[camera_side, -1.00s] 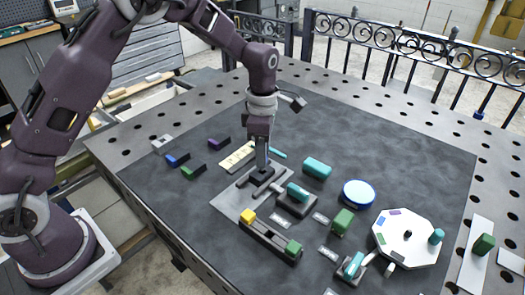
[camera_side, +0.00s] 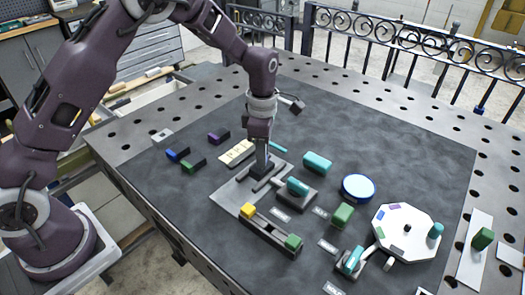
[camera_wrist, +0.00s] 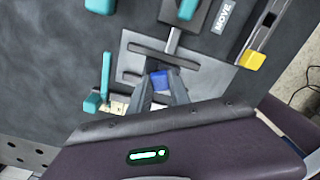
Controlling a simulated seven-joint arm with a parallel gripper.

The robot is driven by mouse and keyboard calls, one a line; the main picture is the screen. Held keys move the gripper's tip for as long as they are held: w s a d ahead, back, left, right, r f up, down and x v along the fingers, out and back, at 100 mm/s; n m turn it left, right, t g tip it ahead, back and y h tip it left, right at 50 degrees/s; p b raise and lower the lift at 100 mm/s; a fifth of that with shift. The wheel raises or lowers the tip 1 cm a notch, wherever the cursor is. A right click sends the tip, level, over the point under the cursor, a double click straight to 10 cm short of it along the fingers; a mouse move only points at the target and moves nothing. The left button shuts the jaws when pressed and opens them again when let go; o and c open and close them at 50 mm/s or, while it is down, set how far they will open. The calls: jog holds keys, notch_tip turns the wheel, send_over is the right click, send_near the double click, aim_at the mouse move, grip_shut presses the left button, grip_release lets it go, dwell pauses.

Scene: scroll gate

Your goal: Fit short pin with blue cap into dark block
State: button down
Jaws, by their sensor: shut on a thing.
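My gripper (camera_side: 263,165) points down at the grey plate (camera_side: 232,190), in the middle of the mat. In the wrist view, my gripper (camera_wrist: 161,88) is shut on the blue cap (camera_wrist: 161,78) of the short pin. The pin below the cap is hidden. The dark block (camera_side: 256,173) is on the plate under my fingertips and mostly covered by them. I cannot tell how deep the pin is in the block.
A teal-handled slide (camera_side: 298,187) is beside the gripper on the right. A dark rail with a yellow block (camera_side: 248,210) and a green block (camera_side: 293,242) lies in front. A cream strip (camera_side: 237,152) with a teal bar is behind.

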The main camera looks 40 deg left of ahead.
jog(key=shift+f, duration=0.55)
jog(key=c, duration=0.7)
grip_release()
jog(key=shift+o, duration=0.2)
jog(key=shift+r, duration=3.55)
